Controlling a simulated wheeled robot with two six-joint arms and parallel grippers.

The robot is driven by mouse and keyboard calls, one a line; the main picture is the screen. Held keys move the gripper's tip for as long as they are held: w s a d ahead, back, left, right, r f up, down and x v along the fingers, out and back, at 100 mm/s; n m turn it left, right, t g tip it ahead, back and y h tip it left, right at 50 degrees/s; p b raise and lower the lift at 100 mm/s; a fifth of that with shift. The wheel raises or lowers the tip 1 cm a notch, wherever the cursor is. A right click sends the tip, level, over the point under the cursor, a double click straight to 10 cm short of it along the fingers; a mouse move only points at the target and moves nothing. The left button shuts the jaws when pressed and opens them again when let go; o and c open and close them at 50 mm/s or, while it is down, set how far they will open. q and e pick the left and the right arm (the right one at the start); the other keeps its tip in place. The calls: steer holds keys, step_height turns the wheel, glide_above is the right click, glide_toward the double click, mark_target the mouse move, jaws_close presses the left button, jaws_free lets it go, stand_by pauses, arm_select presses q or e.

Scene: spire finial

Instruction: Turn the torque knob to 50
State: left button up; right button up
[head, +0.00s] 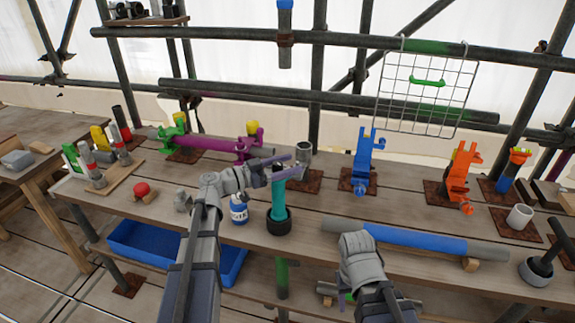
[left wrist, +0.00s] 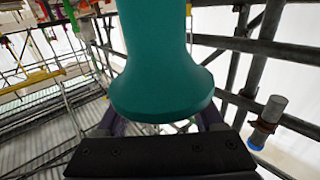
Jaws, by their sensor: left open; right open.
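A teal handle-like tool (head: 278,197) stands upright in a black round holder (head: 279,222) near the table's front edge. I cannot make out a torque scale or number on it. My left gripper (head: 286,171) is at the tool's top, its jaws open on either side. In the left wrist view the tool's flared teal end (left wrist: 160,90) fills the middle, close in front of the palm and between the jaws. Whether the jaws touch it I cannot tell.
A small blue-and-white bottle (head: 239,209) stands just left of the holder. A blue-and-grey tube (head: 415,240) lies to the right. A red button (head: 142,189), blue clamp (head: 363,165) and orange clamp (head: 460,175) stand on the table. A blue tray (head: 150,243) is below.

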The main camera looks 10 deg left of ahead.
arm_select(q)
jaws_close()
stand_by(0.5)
